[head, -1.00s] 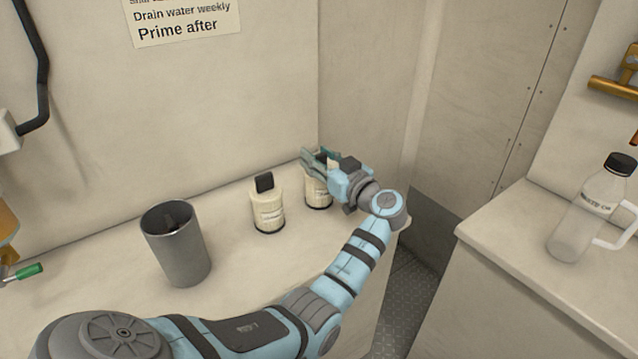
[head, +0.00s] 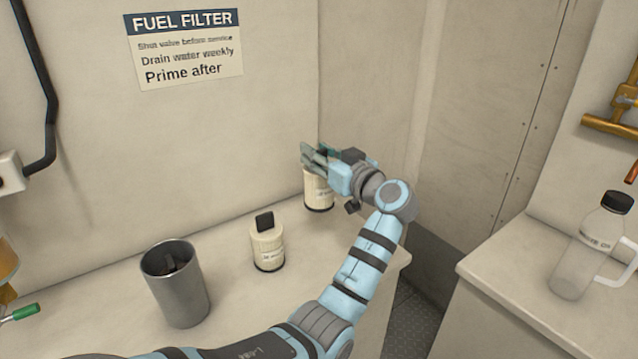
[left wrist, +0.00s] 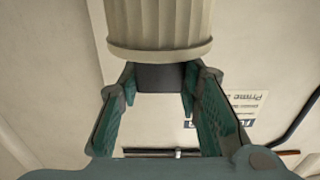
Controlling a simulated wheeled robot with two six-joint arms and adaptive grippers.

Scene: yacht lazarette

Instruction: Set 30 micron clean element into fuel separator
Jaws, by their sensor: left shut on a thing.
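My left gripper (head: 318,158) is shut on the black top tab of a cream pleated filter element (head: 318,188). The element hangs upright, lifted off the bench near its back right corner. In the left wrist view the element (left wrist: 160,25) and its black tab (left wrist: 160,77) show between the fingers. A second cream element (head: 267,246) with a black tab stands upright on the bench. The labels on both are too small to read. A grey open-topped cylinder (head: 182,295) stands further left with something dark inside. I cannot tell which thing is the separator. My right gripper is not in view.
A fuel filter sign (head: 187,50) is on the wall. A bottle (head: 590,245) stands on the right counter, across a floor gap. Bench (head: 225,252) between cylinder and second element is clear.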

